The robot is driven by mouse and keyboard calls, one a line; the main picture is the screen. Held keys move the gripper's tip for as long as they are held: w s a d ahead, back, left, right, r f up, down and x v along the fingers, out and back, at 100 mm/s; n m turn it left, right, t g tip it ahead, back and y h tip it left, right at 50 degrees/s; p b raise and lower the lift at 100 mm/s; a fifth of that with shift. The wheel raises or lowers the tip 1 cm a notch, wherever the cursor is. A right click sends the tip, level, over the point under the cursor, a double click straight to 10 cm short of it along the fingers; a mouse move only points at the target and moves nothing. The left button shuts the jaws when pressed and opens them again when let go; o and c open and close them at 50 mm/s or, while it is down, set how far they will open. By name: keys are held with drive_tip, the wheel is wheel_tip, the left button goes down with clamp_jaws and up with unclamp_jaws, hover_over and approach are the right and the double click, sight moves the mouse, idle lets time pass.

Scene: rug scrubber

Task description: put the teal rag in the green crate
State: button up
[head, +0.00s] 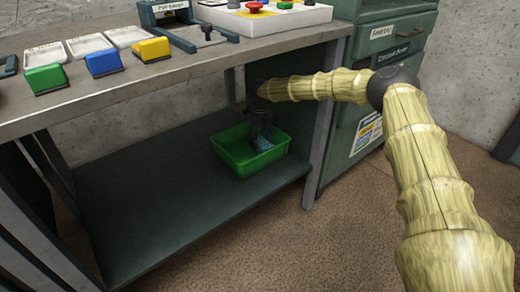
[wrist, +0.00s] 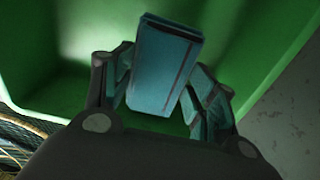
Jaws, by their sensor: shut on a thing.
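The green crate (head: 228,157) stands on the lower shelf of the workbench, towards its right end. My gripper (head: 262,132) points down into the crate. The teal rag (head: 264,144) is between its fingers, inside the crate's walls. In the wrist view, the folded rag (wrist: 165,62) shows between the fingers of my gripper (wrist: 163,88), with the green crate (wrist: 52,72) around and behind it. I cannot tell whether the rag touches the crate floor.
The workbench top (head: 185,90) overhangs the shelf and crate. The dark lower shelf (head: 150,205) is bare left of the crate. A bench leg (head: 318,130) and a green cabinet (head: 375,100) stand to the right. Coloured blocks and trays sit on top.

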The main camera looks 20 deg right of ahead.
sight(261, 142)
drive_tip(key=shift+f+b, duration=0.6)
drive_tip(key=shift+f, duration=1.25)
drive_tip(key=shift+f, duration=0.1)
drive_tip(key=o, duration=1)
wheel_tip(261, 142, up, 12)
drive_tip(key=p, duration=0.5)
